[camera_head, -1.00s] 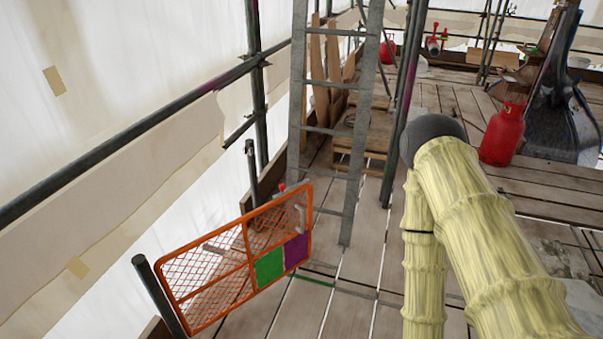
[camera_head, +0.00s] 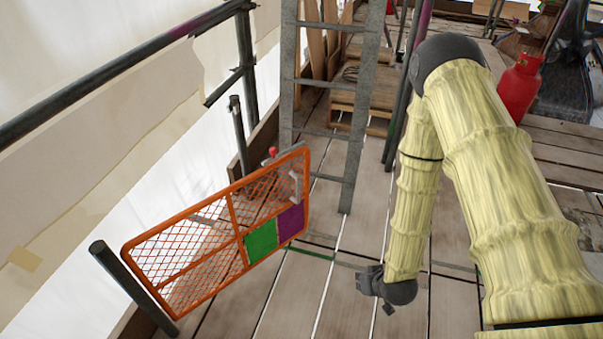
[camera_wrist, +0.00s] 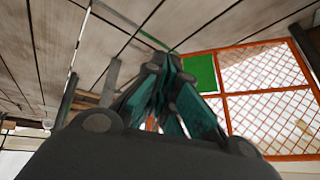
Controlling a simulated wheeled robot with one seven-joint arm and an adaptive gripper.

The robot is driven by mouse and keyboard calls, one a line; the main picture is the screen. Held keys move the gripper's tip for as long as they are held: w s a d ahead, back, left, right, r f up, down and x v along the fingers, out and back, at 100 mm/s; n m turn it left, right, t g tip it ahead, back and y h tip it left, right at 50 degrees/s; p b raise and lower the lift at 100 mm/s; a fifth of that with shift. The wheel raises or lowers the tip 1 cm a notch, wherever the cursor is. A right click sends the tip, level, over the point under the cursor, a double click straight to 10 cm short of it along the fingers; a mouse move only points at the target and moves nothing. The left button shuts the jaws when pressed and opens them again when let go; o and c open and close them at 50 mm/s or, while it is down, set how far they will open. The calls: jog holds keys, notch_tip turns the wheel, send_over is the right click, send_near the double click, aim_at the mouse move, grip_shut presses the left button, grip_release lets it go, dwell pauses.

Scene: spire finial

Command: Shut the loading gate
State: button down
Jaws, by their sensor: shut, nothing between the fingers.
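The loading gate (camera_head: 185,262) is an orange frame with wire mesh, a green panel (camera_head: 262,241) and a purple panel (camera_head: 290,222). It meets a dark near post (camera_head: 132,288) at its left end. Its right end stands out over the boards, apart from the dark far post (camera_head: 239,138), so the gate is open. A grey handle (camera_head: 296,186) is near its free end. My gripper (camera_head: 372,284) hangs to the right of the gate, apart from it. In the wrist view, my gripper's fingers (camera_wrist: 170,85) are shut and empty, with the gate (camera_wrist: 265,92) behind them at right.
A grey ladder (camera_head: 348,180) stands behind the gate's free end. A pallet stack (camera_head: 360,98) is behind it, and a red gas bottle (camera_head: 519,88) is at back right. Bare boards lie between gate and gripper. White sheeting and a rail (camera_head: 110,82) line the left.

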jog(key=w+a+f+n+t+y+b, duration=0.1)
jog(key=w+a+f+t+y+b, duration=0.15)
jog(key=w+b, duration=0.7)
jog(key=n+t+y+b, duration=0.5)
jog(key=n+y+b, duration=0.15)
jog(key=b, duration=0.45)
send_near(295, 157)
jog(key=shift+m, duration=0.35)
jog(key=b+x, duration=0.1)
jog(key=x, duration=0.1)
jog(key=b+x, duration=0.3)
jog(key=shift+w+a+f, duration=0.2)
jog(key=shift+w+f, duration=0.05)
jog(key=shift+f, duration=0.1)
jog(key=shift+w+a+r, duration=0.15)
jog(key=shift+w+a, duration=0.25)
jog(key=shift+w, duration=0.15)
